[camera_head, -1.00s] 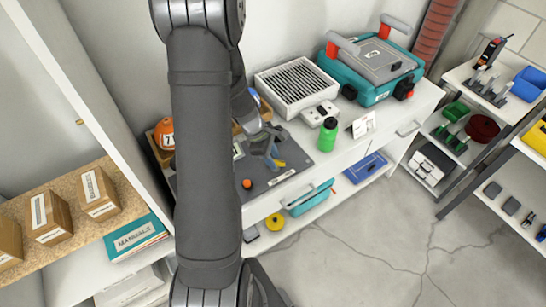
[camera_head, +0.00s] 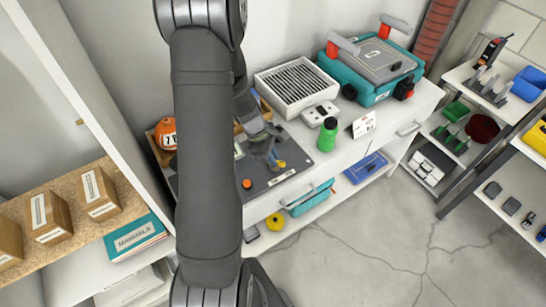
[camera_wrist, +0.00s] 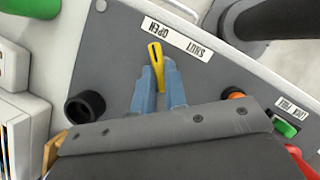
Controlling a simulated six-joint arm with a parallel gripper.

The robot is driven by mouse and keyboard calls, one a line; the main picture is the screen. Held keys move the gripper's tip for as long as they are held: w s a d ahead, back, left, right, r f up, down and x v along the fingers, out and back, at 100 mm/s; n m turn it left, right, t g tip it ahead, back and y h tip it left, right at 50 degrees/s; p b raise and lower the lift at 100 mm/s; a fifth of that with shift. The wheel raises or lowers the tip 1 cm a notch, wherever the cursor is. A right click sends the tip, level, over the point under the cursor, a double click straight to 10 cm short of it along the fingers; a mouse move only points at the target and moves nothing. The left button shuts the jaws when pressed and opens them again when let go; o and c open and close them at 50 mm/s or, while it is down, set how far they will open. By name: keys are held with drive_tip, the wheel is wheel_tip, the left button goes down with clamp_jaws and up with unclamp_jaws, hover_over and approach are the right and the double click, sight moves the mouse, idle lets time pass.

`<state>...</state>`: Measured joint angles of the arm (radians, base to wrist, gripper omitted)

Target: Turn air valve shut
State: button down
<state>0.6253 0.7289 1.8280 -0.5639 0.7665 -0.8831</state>
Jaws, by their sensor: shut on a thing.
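The air valve's yellow lever (camera_wrist: 163,72) stands on a grey panel (camera_wrist: 115,50) in the wrist view. My gripper (camera_wrist: 160,85) is shut on the lever, with one blue-grey finger on each side. The lever's slotted end sticks out past the fingertips, under the OPEN end of a white OPEN/SHUT label (camera_wrist: 175,38). In the head view, my gripper (camera_head: 275,158) is over the grey panel on the white bench, and only a small yellow part of the lever (camera_head: 281,164) shows. The lever's base is hidden by the fingers.
A black round port (camera_wrist: 85,107), an orange knob (camera_wrist: 236,96) and a green switch (camera_wrist: 285,127) lie near the gripper. A green bottle (camera_head: 328,134) and a vented white box (camera_head: 297,83) stand on the bench. The floor in front is clear.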

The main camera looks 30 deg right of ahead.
drive_tip(key=m+g+y, duration=0.1)
drive_tip(key=m, duration=0.3)
drive_tip(key=shift+d, duration=0.15)
drive_tip(key=m+y, duration=0.2)
drive_tip(key=m, duration=0.2)
drive_tip(key=shift+d+m, duration=0.15)
drive_tip(key=shift+m, duration=0.15)
drive_tip(key=m+y, duration=0.1)
drive_tip(key=m, duration=0.3)
drive_tip(key=shift+y, duration=0.4)
drive_tip(key=shift+d+m+t+y, duration=0.1)
drive_tip(key=shift+m+t+y, duration=0.2)
drive_tip(key=shift+m, duration=0.75)
drive_tip(key=shift+d+m+t+y, duration=0.1)
drive_tip(key=shift+m+t+y, duration=0.15)
drive_tip(key=shift+m, duration=0.8)
drive_tip(key=c, duration=1.5)
unclamp_jaws()
drive_tip(key=shift+a, duration=0.1)
drive_tip(key=shift+o, duration=0.2)
